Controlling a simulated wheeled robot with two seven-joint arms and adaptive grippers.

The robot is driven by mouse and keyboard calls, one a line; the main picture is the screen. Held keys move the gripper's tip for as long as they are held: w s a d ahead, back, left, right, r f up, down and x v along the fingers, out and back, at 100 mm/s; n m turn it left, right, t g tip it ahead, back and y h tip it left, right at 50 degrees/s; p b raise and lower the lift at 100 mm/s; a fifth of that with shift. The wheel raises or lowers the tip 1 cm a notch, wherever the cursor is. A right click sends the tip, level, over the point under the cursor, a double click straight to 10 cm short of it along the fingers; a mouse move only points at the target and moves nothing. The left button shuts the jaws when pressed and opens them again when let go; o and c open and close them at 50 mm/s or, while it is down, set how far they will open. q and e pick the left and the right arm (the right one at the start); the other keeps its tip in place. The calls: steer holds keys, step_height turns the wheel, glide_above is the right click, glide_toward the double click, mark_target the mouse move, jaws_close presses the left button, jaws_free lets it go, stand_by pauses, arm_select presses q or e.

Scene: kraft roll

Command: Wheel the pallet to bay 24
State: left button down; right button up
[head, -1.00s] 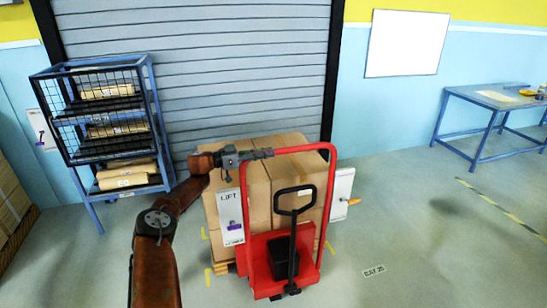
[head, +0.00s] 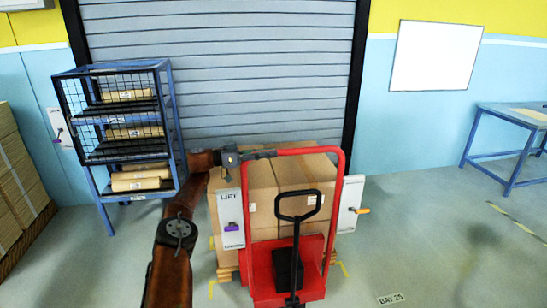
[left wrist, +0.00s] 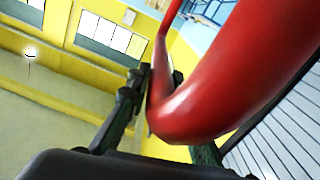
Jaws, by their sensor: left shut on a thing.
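The red pallet truck (head: 339,205) stands in the middle of the head view, with a black loop handle (head: 299,192) on its near side. It carries stacked brown cartons (head: 264,205) on a wooden pallet (head: 226,272), mostly hidden behind it. My left gripper (head: 264,154) is shut on the top left of the truck's red frame bar. That bar fills much of the left wrist view (left wrist: 235,75), between dark fingers. A "LIFT" panel (head: 230,212) with a purple lever is at the truck's left, and a panel with an orange lever (head: 350,204) at its right. My right gripper is out of view.
A grey roller shutter (head: 230,60) closes off the space behind the load. A blue mesh rack (head: 122,125) with paper rolls stands at the left. A "BAY 25" floor label (head: 390,298) lies at the lower right. The floor right of the truck is clear up to a blue table (head: 500,113).

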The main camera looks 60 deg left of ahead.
arm_select(q)
steer(key=shift+s+d+f, duration=0.1)
steer(key=shift+d+f, duration=0.15)
steer(key=shift+f, duration=0.2)
steer(key=c, duration=2.2)
jaws_free()
steer(key=o, duration=0.4)
steer(key=shift+s+a, duration=0.2)
steer(key=shift+a, duration=0.05)
steer(key=shift+c, duration=0.2)
steer(key=shift+o, duration=0.5)
steer(key=shift+w+d+r, duration=0.15)
steer(key=shift+w+r, duration=0.05)
steer(key=shift+r, duration=0.05)
steer(key=shift+v, duration=3.7)
